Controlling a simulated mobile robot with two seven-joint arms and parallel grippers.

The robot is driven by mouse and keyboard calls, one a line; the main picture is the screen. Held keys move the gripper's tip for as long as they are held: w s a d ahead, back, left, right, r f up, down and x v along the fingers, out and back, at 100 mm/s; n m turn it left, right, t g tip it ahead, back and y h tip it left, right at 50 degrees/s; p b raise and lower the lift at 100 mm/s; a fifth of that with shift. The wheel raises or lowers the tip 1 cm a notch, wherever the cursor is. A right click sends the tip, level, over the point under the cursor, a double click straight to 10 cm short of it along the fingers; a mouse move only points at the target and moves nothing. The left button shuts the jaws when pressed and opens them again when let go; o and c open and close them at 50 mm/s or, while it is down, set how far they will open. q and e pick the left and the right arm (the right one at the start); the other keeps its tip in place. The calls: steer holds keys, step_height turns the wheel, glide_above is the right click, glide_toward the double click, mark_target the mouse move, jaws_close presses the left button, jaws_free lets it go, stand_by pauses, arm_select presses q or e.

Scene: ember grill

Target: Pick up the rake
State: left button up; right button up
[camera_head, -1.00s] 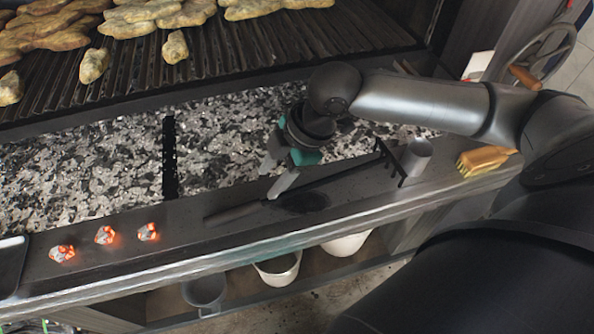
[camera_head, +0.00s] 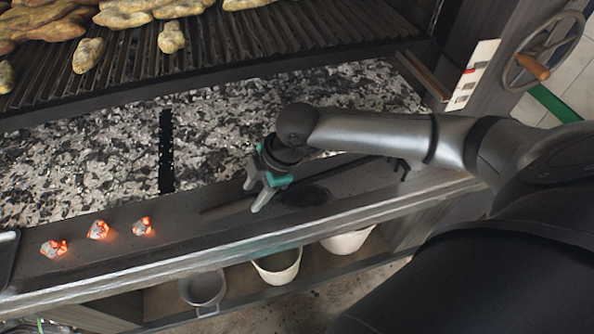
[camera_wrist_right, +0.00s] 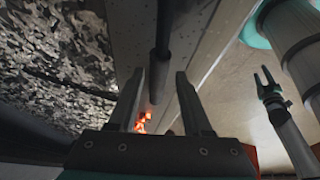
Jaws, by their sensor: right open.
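The rake lies along the front ledge of the grill. Its dark handle end (camera_head: 222,209) shows left of my right gripper, and its toothed head (camera_head: 400,168) is partly hidden behind my right arm. My right gripper (camera_head: 254,196) is open, low over the ledge at the handle. In the wrist view, the dark rake handle (camera_wrist_right: 161,62) runs between the lines of the two open fingers (camera_wrist_right: 160,100); I cannot tell whether they touch it. A forked end, apparently my left gripper (camera_wrist_right: 268,86), shows at the right of the wrist view; its jaw state is unclear.
Three glowing coals (camera_head: 98,230) lie on the ledge left of the rake. Ash (camera_head: 90,150) fills the bed behind. Food sits on the grill grate (camera_head: 290,30) above. Pots (camera_head: 278,266) stand on the shelf below. A handwheel (camera_head: 545,55) is at the far right.

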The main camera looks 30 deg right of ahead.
mark_target(250, 199)
steer(key=shift+x, duration=1.55)
steer(key=shift+c, duration=0.2)
jaws_close()
steer(key=shift+w+r, duration=0.1)
